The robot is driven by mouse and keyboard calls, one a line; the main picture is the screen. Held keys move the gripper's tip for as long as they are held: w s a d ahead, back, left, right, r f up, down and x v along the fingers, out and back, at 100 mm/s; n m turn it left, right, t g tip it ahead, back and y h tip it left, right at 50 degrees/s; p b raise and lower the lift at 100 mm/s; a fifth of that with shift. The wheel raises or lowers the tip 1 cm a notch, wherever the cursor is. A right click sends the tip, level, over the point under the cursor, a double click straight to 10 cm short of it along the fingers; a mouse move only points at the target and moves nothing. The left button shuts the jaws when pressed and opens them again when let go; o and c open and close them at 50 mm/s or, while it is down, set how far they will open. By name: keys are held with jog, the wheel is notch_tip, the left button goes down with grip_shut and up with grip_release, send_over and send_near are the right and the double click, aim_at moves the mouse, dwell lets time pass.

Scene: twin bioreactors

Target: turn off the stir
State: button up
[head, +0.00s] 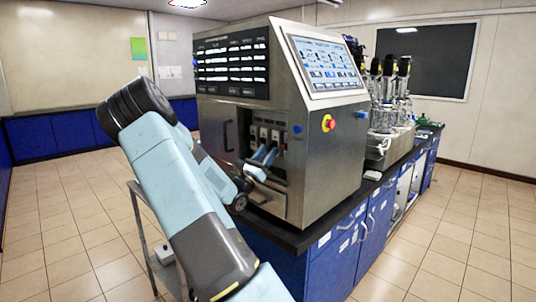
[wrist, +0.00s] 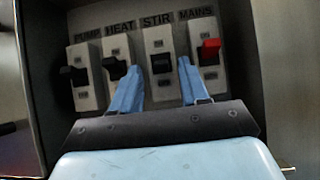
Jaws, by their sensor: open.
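The STIR switch (wrist: 157,40) is a pale plate with a black rocker, third in a row of labelled switches in the wrist view. Its exact rocker position is hard to tell. My gripper (wrist: 159,66) is open, with one blue finger on each side of the STIR rocker. The left finger tip is between HEAT and STIR, the right one between STIR and MAINS. I cannot tell whether either finger touches. In the head view my gripper (head: 264,156) reaches into the recess of the steel control cabinet (head: 335,150), just below the switches.
The PUMP switch (wrist: 82,88) and HEAT switch (wrist: 117,50) are to the left; the MAINS switch (wrist: 204,30) with a red lever is close to the right. Recess walls surround the row. A red emergency button (head: 328,123) sits on the cabinet side. Glass vessels (head: 385,115) stand behind.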

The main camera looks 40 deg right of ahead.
jog(key=w+v, duration=0.1)
jog(key=v, duration=1.2)
jog(key=shift+s+a+f, duration=0.2)
jog(key=shift+s+a, duration=0.05)
jog(key=shift+s, duration=0.15)
